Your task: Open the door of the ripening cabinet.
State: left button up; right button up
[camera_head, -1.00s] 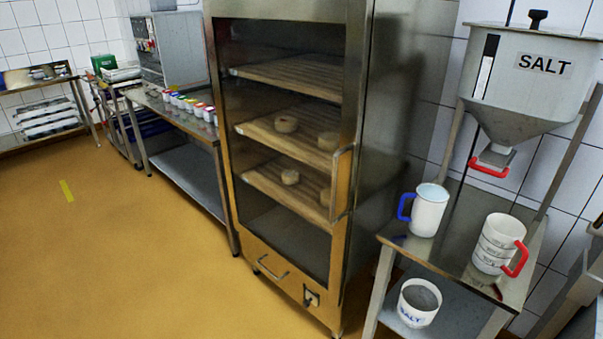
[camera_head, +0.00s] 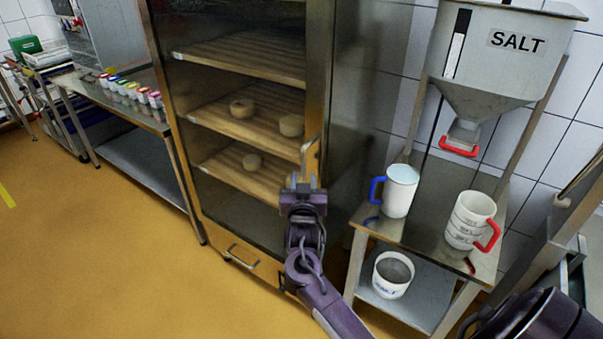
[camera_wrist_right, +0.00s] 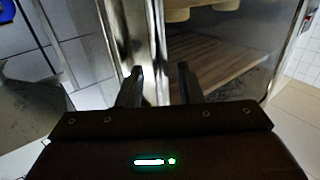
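The ripening cabinet (camera_head: 345,110) is a tall steel cabinet with a dark glass door (camera_head: 250,215); the door looks shut. Its upright bar handle (camera_head: 318,150) is on the door's right edge, and its lower part is hidden behind my right gripper. My right gripper (camera_head: 303,180) is raised in front of the handle. In the right wrist view my two fingers (camera_wrist_right: 160,78) are apart, with a shiny upright metal strip ahead of them; I cannot tell whether the handle is between them. My left gripper is not in view.
Round cheeses (camera_head: 242,108) sit on wooden shelves inside. To the right, a steel stand (camera_head: 425,235) bears mugs below a salt hopper (camera_head: 500,60); a salt bucket (camera_head: 393,275) is on its lower shelf. A steel table (camera_head: 150,120) stands left. The yellow floor (camera_head: 110,260) in front is clear.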

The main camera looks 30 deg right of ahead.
jog(key=shift+x, duration=1)
jog(key=shift+c, duration=0.4)
grip_shut()
